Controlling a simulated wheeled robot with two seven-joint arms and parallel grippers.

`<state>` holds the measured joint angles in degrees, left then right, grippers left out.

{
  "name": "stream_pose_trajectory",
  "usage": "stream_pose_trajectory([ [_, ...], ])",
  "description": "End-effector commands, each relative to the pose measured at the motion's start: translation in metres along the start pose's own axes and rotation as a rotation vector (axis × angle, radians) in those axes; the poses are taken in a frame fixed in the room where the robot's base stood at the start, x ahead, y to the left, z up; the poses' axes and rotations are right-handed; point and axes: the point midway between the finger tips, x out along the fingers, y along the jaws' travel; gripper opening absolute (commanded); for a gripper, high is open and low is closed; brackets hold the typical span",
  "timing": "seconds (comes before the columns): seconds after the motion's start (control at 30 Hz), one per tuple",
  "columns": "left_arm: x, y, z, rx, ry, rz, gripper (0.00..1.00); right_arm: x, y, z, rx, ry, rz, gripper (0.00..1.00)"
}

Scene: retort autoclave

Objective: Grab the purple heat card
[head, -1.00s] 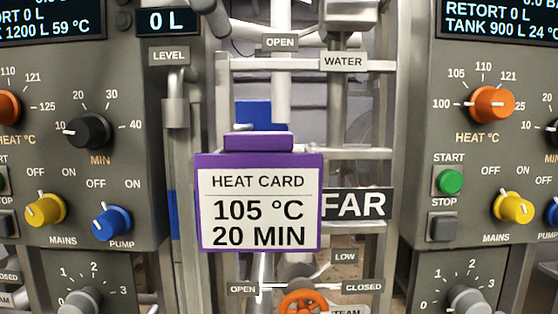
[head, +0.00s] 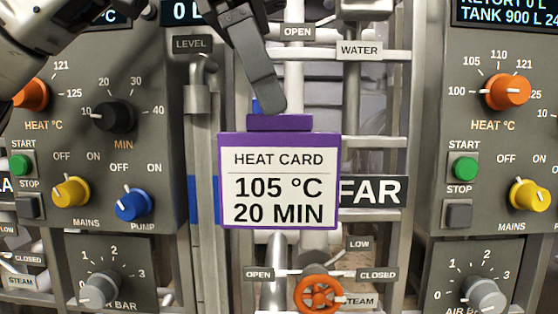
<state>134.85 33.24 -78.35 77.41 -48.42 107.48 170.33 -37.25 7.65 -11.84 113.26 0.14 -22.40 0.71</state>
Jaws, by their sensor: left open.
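The purple heat card (head: 278,215) hangs upright in the middle of the head view. Its white face reads "HEAT CARD 105 °C 20 MIN", and a purple tab (head: 280,123) sticks up from its top edge. My left gripper (head: 268,104) reaches down from the upper left, with its dark fingertips just above and in front of the tab. It is open and the card is not between its fingers as far as I can see. One finger mostly hides the other. My right gripper is out of view.
Grey control panels with knobs and buttons stand left (head: 110,190) and right (head: 490,190). Pale pipes and rails run behind the card. A black "FAR" sign (head: 372,191) sits right of the card, and an orange valve wheel (head: 318,294) is below it.

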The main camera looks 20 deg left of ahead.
Motion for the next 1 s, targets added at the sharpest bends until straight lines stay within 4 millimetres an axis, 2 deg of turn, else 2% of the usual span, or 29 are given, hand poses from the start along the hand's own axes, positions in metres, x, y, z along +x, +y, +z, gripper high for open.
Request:
stream_pose_trajectory([
  [0.3,0.043,-0.002,0.002,0.000,-0.002,0.002,0.55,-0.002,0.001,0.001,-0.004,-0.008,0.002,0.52],
  [0.6,0.050,-0.002,0.001,-0.001,0.000,0.001,0.55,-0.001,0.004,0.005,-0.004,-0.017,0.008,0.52],
  [0.63,0.050,-0.002,0.001,-0.001,0.000,0.001,0.52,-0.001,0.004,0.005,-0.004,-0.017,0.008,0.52],
  [0.8,0.050,-0.002,0.001,0.000,0.000,0.001,0.07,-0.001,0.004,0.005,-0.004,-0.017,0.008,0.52],
  [1.0,0.050,-0.002,0.001,0.000,0.000,0.001,0.07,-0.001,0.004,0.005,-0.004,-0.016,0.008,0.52],
])
